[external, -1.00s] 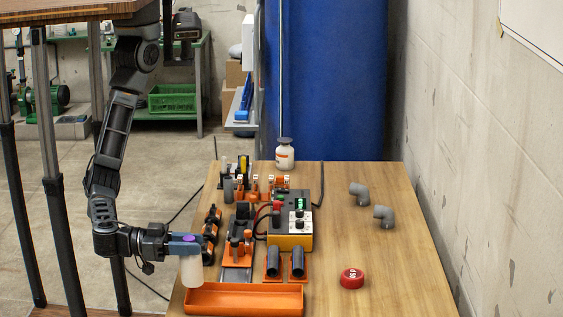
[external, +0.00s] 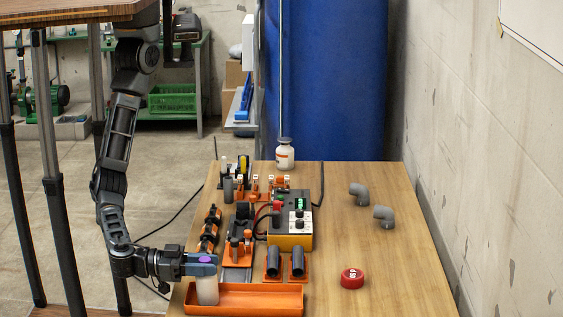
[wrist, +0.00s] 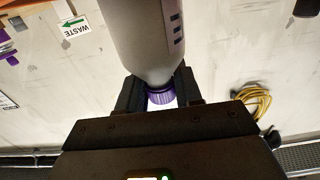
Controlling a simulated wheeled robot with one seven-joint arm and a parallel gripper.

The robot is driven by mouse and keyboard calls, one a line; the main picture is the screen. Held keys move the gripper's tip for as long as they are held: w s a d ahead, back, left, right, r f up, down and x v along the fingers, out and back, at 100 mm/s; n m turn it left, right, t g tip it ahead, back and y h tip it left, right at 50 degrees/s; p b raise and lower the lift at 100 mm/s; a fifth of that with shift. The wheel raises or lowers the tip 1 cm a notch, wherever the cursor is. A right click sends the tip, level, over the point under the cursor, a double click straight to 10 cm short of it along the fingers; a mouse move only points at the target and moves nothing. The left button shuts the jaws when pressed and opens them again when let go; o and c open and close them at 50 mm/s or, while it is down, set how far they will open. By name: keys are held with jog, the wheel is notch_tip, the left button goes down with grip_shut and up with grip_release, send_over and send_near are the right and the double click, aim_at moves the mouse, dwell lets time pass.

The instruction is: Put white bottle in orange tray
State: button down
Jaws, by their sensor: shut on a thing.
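The white bottle (external: 207,290) is upright with a purple cap at its top. My gripper (external: 206,262) is shut on it near the cap. In the wrist view the bottle (wrist: 142,35) looks grey in shade, with its purple cap (wrist: 161,97) between the fingers. The orange tray (external: 262,299) lies at the near left edge of the table. The bottle's lower part is at the tray's left end, inside its outline. I cannot tell whether its base touches the tray floor.
A control box (external: 290,225) and two dark cylinders in orange holders (external: 285,263) stand just behind the tray. A red cap (external: 352,278), two grey elbows (external: 372,205) and another white bottle with a grey cap (external: 285,155) are farther off. The table's right side is mostly clear.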

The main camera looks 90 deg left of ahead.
jog(key=c, duration=0.8)
grip_release()
jog(key=shift+f, duration=0.1)
jog(key=shift+o, duration=0.2)
jog(key=shift+s, duration=0.15)
jog(key=s, duration=1.1)
jog(key=shift+s+b, duration=0.35)
jog(key=shift+s, duration=0.05)
